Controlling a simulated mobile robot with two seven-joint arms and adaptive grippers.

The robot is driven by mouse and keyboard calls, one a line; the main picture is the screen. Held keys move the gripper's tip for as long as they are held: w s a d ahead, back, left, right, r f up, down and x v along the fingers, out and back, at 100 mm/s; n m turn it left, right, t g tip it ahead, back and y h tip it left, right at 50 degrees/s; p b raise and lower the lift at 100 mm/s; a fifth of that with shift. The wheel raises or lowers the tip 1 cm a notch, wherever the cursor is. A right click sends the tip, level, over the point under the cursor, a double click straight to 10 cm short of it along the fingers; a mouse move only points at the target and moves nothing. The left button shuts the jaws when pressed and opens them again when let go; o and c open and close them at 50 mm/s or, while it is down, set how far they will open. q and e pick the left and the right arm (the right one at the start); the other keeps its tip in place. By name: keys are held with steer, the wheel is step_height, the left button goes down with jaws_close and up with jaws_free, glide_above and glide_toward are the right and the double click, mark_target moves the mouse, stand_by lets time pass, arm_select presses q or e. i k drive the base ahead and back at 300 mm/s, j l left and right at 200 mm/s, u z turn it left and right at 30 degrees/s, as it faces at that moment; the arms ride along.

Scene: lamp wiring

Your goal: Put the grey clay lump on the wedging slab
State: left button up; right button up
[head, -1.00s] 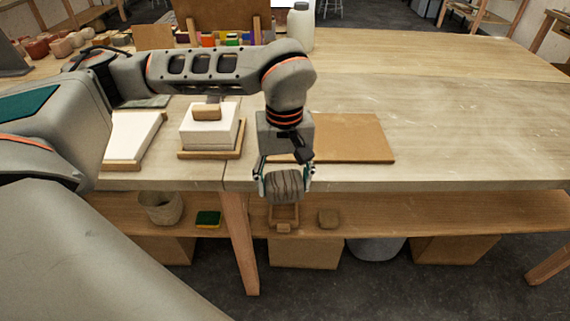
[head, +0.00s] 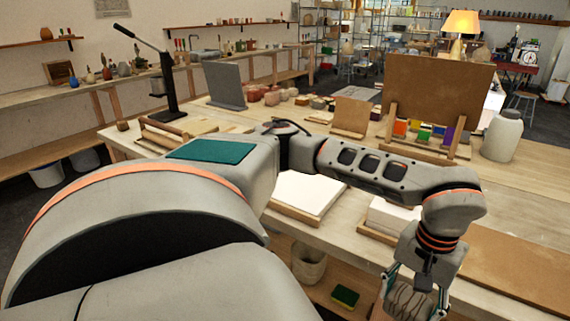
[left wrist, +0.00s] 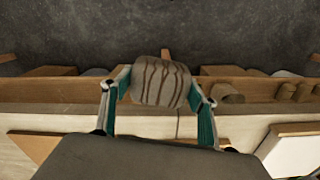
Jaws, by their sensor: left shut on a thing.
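The grey clay lump (head: 406,302), streaked with dark lines, is in my left gripper (head: 412,290) at the bottom of the head view, low and in front of the table edge. In the left wrist view the lump (left wrist: 161,82) sits between the two fingers of my left gripper (left wrist: 160,88), which are shut on it. A flat white slab (head: 308,192) in a wooden frame lies on the table, left of the gripper and partly behind my arm; it looks like the wedging slab, but I cannot be certain. My right gripper is not in view.
A thicker white block (head: 388,216) on a wooden base stands near the gripper, partly hidden by my arm. A brown board (head: 515,268) lies at right. A brown upright panel (head: 438,100), coloured blocks and a white bottle (head: 502,137) stand behind. A lever press (head: 168,85) stands at far left.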

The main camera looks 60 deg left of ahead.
mark_target(300, 183)
steer(key=k+j+u, duration=0.1)
steer(key=j, duration=0.25)
steer(key=k+j, duration=0.15)
steer(key=j, duration=0.25)
steer(key=k+j+u, duration=0.15)
steer(key=j, duration=0.25)
steer(key=k+j+u, duration=0.1)
steer(key=j, duration=0.25)
